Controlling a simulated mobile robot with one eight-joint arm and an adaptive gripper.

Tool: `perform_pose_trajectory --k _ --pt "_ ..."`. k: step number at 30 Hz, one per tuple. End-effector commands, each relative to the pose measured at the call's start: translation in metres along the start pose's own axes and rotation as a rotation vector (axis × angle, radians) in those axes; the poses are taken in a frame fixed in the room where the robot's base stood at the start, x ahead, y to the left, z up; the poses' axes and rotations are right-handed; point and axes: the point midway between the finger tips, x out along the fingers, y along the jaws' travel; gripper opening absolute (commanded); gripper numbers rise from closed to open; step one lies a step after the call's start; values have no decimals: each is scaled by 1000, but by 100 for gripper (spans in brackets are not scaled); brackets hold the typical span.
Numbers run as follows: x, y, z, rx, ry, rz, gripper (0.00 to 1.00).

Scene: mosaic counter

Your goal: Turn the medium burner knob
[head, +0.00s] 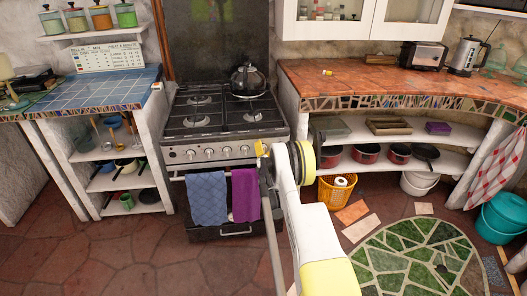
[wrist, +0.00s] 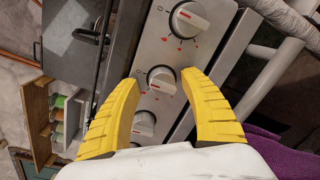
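The stove's steel front panel (head: 180,158) carries a row of round knobs. In the wrist view three show: one at the top (wrist: 188,19), a middle knob (wrist: 162,80) and a lower knob (wrist: 143,124), partly hidden by my gripper. They have white and grey faces with red marks beside them. Which one is the medium burner knob cannot be told. My gripper (wrist: 160,79) is open, its yellow fingers on either side of the middle knob in the picture; contact is not clear. In the head view my gripper (head: 262,148) is at the right end of the panel.
A dark kettle (head: 248,81) stands on the back right burner. A blue towel (head: 206,198) and a purple towel (head: 245,194) hang on the oven rail below the knobs. A tiled counter (head: 80,90) flanks the stove on the left, an orange-topped counter (head: 360,80) on the right.

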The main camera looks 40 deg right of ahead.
Motion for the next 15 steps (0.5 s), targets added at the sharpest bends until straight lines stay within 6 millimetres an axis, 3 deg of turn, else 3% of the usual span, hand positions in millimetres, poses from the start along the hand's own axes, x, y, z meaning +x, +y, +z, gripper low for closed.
perform_pose_trajectory --k 10,15 --pt "-4 -2 0 -1 0 -3 54" --pt "-28 -1 0 -2 0 -3 54"
